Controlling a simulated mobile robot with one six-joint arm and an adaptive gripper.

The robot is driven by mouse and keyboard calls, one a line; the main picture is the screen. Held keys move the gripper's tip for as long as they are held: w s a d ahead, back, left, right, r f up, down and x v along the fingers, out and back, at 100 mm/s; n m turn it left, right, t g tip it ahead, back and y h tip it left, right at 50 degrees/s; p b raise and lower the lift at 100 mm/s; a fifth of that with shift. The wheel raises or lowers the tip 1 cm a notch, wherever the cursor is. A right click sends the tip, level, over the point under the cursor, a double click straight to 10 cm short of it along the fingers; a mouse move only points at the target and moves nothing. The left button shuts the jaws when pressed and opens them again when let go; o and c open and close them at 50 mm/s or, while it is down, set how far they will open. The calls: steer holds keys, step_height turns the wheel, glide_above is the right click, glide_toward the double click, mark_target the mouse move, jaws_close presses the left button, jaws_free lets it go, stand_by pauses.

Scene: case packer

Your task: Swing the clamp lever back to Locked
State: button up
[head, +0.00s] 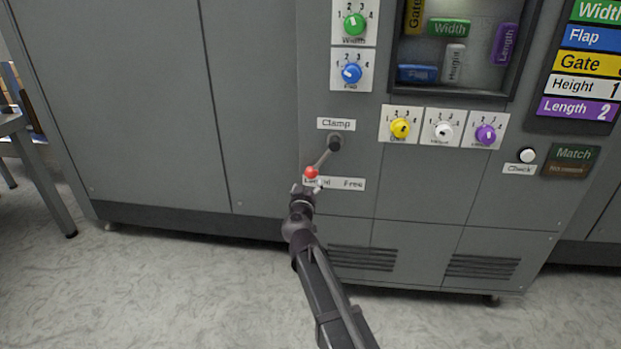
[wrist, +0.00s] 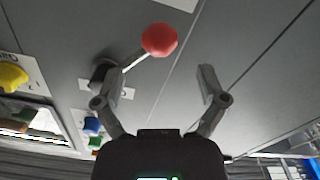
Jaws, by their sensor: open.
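The clamp lever (head: 323,157) hangs from a dark pivot (head: 335,143) under the "Clamp" label (head: 336,124). It slants down and left, and its red ball knob (head: 311,172) is above the left end of the "Locked / Free" plate (head: 350,184). My gripper (head: 306,187) is just below the knob and partly covers the word at the plate's left. In the wrist view my gripper (wrist: 161,76) is open and empty. The red knob (wrist: 159,40) appears ahead of the gap between the fingertips, with no visible contact. The lever's pivot (wrist: 104,73) is partly behind the left finger.
Yellow (head: 400,128), white (head: 443,131) and purple (head: 486,134) dials are right of the lever. Green (head: 354,24) and blue (head: 352,73) dials are above it. A white Check button (head: 527,155) is farther right. The panel left of the lever is bare.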

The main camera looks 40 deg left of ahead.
steer(key=shift+v, duration=2.65)
steer(key=w+d+f+m+t+h, duration=0.1)
steer(key=w+d+f+m+h, duration=0.2)
steer(key=w+d, duration=0.5)
steer(key=w+d+m+h, duration=0.2)
steer(key=w+d+h, duration=0.3)
steer(key=d, duration=0.5)
steer(key=w+d+f+m+g+h+p, duration=0.1)
steer(key=w+d+f+m+g+h, duration=0.15)
steer(key=d, duration=0.75)
steer(key=w+d+f+m+g+h, duration=0.1)
steer(key=d+f+g+h, duration=0.15)
steer(key=d, duration=0.75)
steer(key=w+d+f+m+g+h+p, duration=0.1)
steer(key=w+d+f, duration=0.15)
steer(key=d, duration=0.75)
steer(key=s+d+f+m+g+y, duration=0.1)
steer(key=s+d+f+g, duration=0.15)
steer(key=s+d, duration=0.4)
steer(key=s+d+f+g+y, duration=0.1)
steer(key=s+d+g, duration=0.25)
steer(key=d, duration=0.55)
steer(key=s+d+f+m+g+y, duration=0.15)
steer(key=s+d+g, duration=0.25)
steer(key=d, duration=0.4)
step_height(320, 180, up, 38)
steer(key=p, duration=3.8)
steer(key=shift+a+f+n+t+p, duration=0.15)
steer(key=shift+a+n+t+p, duration=0.15)
steer(key=shift+p, duration=0.1)
